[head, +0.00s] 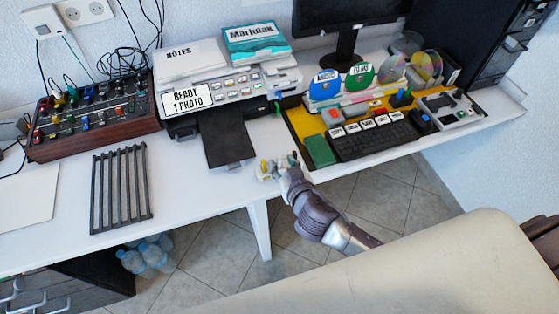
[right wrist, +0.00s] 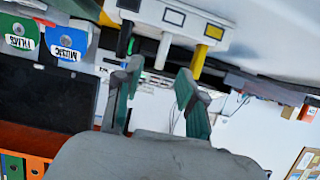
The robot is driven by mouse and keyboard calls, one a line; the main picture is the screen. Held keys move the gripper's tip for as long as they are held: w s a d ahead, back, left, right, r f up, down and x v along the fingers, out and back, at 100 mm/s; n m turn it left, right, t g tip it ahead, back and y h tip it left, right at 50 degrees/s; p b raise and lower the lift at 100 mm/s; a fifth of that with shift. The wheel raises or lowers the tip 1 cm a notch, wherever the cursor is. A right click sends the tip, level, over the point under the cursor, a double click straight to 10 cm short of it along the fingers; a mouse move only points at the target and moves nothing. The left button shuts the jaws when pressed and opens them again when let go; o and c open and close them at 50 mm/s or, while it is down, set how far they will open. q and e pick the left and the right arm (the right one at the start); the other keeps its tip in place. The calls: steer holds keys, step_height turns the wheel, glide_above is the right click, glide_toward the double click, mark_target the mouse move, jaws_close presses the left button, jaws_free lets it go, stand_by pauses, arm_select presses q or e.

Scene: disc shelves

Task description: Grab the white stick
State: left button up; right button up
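The white stick (right wrist: 163,50) shows in the right wrist view, in a row between a dark stick (right wrist: 125,39) and a yellow stick (right wrist: 200,61). The sticks stick out of a pale holder (right wrist: 185,17) with framed labels. My right gripper (right wrist: 160,80) is open, its two green-grey fingers either side of the white stick's line. The stick's end appears around the gap between the fingertips; contact cannot be told. In the head view my right gripper (head: 290,160) is at the desk's front edge, beside small yellow and white pieces (head: 266,167). My left gripper is not in view.
A printer (head: 240,85) with a black tray (head: 229,143) stands behind and left of the gripper. A green box (head: 319,150) and a keyboard (head: 372,138) lie to the right. A black rack (head: 121,187) lies left. Some bare white desk (head: 190,190) is free.

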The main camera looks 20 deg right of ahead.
mark_target(281, 160)
steer(key=x, duration=0.4)
jaws_close()
